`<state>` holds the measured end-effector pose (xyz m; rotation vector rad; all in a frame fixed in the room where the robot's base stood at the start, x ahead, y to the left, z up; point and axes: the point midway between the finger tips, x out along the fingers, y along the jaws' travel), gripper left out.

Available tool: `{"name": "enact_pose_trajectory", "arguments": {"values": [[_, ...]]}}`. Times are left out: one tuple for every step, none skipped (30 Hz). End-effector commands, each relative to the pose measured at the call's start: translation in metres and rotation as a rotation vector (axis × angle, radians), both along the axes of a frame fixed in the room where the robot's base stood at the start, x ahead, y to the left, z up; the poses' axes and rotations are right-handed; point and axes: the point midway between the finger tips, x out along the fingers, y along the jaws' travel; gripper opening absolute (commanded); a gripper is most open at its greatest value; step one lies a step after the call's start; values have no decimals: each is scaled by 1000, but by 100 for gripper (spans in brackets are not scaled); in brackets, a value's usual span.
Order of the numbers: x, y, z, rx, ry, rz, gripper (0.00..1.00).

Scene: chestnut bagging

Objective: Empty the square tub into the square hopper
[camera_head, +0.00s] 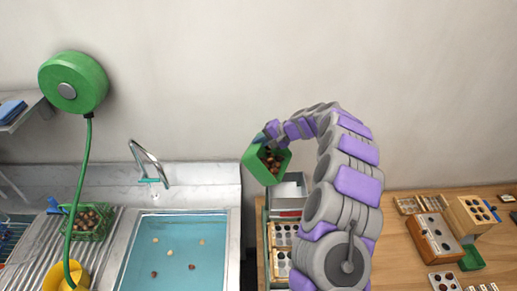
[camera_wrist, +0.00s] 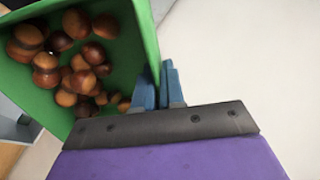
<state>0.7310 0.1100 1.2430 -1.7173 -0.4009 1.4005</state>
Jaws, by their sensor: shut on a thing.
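The green square tub (camera_head: 256,167) is in the air in the head view, tilted, with several brown chestnuts inside. In the wrist view the tub (camera_wrist: 130,48) fills the upper left, and the chestnuts lie against its inside. My gripper (camera_head: 268,134) is shut on the tub's rim; its blue fingertips (camera_wrist: 166,84) pinch the wall in the wrist view. A grey box-like thing (camera_head: 290,188) stands below and to the right of the tub, partly hidden by the tub and my arm. I cannot tell if it is the square hopper.
A sink (camera_head: 172,255) with blue water and several floating chestnuts is at left, with a tap (camera_head: 150,163) behind it. A green basket (camera_head: 91,222) of chestnuts stands on the drainer. A wooden table (camera_head: 398,262) at right holds sorting boxes (camera_head: 432,238). A green hose reel (camera_head: 74,82) hangs on the wall.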

Motion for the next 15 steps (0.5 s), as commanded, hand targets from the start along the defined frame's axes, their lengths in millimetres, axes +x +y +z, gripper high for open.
{"name": "enact_pose_trajectory", "arguments": {"values": [[0, -2, -2, 20, -11, -1, 0], [-1, -3, -1, 32, -17, -1, 0], [-1, -5, -1, 49, -23, -2, 0], [-2, -6, 0, 62, -28, -2, 0], [-3, -7, 1, 74, -34, -1, 0], [-4, -9, 1, 90, -39, 0, 0], [-4, -11, 1, 102, -44, -1, 0], [-5, -13, 1, 115, -50, -1, 0], [-6, -15, 1, 130, -57, -1, 0], [-6, -16, 1, 141, -63, 1, 0], [-7, -17, 2, 153, -69, 0, 0], [-8, -19, 2, 169, -77, -1, 0], [-8, -20, 3, 182, -84, -2, 0], [-9, -22, 3, 195, -90, -2, 0], [-10, -23, 3, 213, -97, -1, 0]]}}
